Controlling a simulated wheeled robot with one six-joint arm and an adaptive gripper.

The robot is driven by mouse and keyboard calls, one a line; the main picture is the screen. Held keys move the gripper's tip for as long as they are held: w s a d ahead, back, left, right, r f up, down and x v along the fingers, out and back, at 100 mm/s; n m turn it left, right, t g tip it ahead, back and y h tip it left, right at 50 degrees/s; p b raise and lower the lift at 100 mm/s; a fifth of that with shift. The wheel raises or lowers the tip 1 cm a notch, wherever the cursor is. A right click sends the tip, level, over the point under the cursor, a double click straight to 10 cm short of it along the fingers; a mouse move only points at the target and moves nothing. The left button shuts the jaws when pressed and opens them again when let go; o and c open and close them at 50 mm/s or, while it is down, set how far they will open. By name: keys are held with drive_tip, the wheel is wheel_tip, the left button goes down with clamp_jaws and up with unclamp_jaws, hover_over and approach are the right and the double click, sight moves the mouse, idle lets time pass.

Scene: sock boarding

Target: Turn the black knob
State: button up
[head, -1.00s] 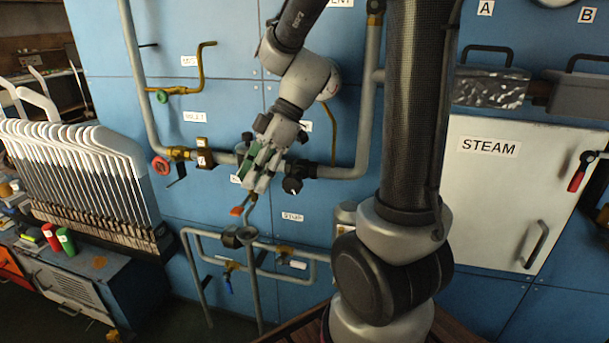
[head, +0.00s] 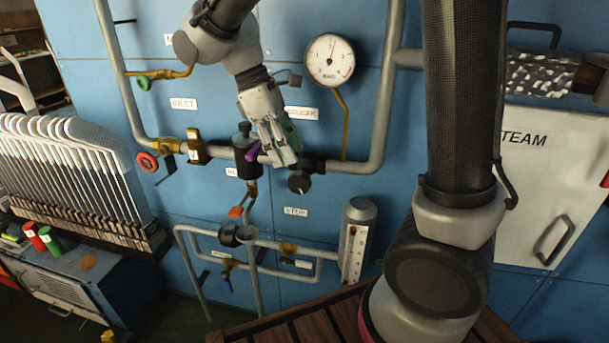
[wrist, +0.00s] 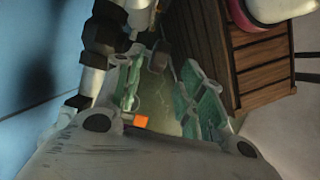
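The black knob (head: 300,182) sits on the horizontal pipe at the right of the valve group, low beneath the gauge. A small dark round shape (wrist: 158,60) between the fingertips in the wrist view may be this knob, but I cannot be sure. My gripper (head: 285,158) is just above and left of the knob, pointing down toward the pipe. Its green-padded fingers (wrist: 165,95) are apart, with nothing held between them. I cannot tell from these views whether a fingertip touches the knob.
A black cylinder (head: 247,163) with a purple part (head: 252,152) stands just left of my gripper. A round gauge (head: 330,60) is above right.

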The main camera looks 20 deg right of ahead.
sight(297, 173)
drive_tip(key=shift+s+d+f+m, duration=0.15)
drive_tip(key=shift+d+f+m, duration=0.05)
drive_tip(key=shift+f+m, duration=0.25)
drive_tip(key=x, duration=0.7)
drive_tip(key=shift+a, duration=0.15)
clamp_jaws()
